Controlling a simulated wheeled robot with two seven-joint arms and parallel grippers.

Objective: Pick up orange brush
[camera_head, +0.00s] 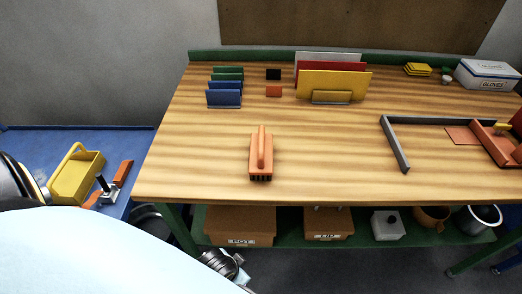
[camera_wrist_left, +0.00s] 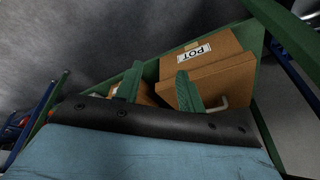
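The orange brush (camera_head: 261,158) lies on the wooden table, bristles down and handle up, near the front edge left of the middle. In the left wrist view my left gripper (camera_wrist_left: 158,74) has its two green fingers spread apart, with nothing seen held between them. It faces the shelf under the table, and the brush does not show there. In the head view a silver part (camera_head: 228,265), probably of my left arm, shows low at the table's front, below the brush. My right gripper is not in view.
The wooden table (camera_head: 210,170) holds upright coloured panels (camera_head: 335,85), a grey L-shaped bar (camera_head: 396,145) and a glove box (camera_head: 487,75). The low shelf carries a POT box (camera_head: 240,225) and a LID box (camera_head: 328,223). A yellow bin (camera_head: 75,178) stands at left. Space around the brush is clear.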

